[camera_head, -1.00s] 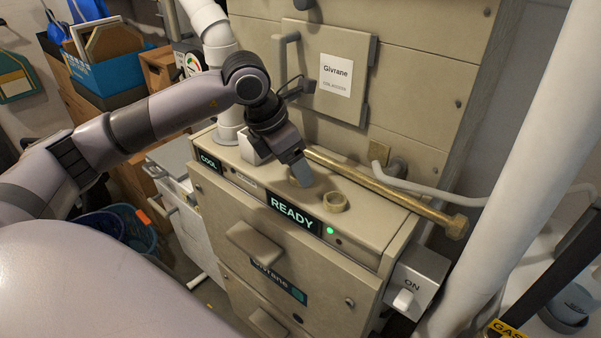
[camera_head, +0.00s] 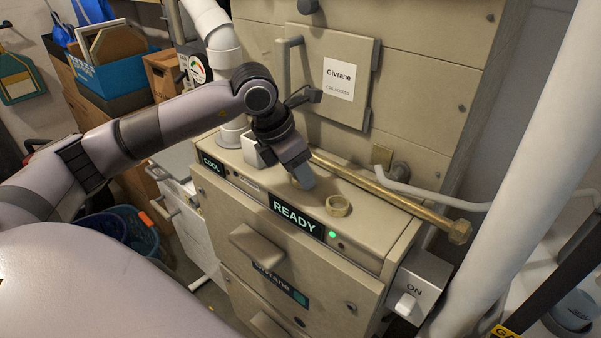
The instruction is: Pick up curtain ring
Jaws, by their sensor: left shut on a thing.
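My left gripper (camera_head: 305,180) points down over the cabinet top. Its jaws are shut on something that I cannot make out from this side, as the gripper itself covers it. My right gripper is not in view.
A brass rod (camera_head: 390,193) lies slantwise along the back of the furnace top (camera_head: 372,226). A grey pipe (camera_head: 430,195) runs behind it. A thick white pipe (camera_head: 510,170) stands at right. The front right of the top is clear.

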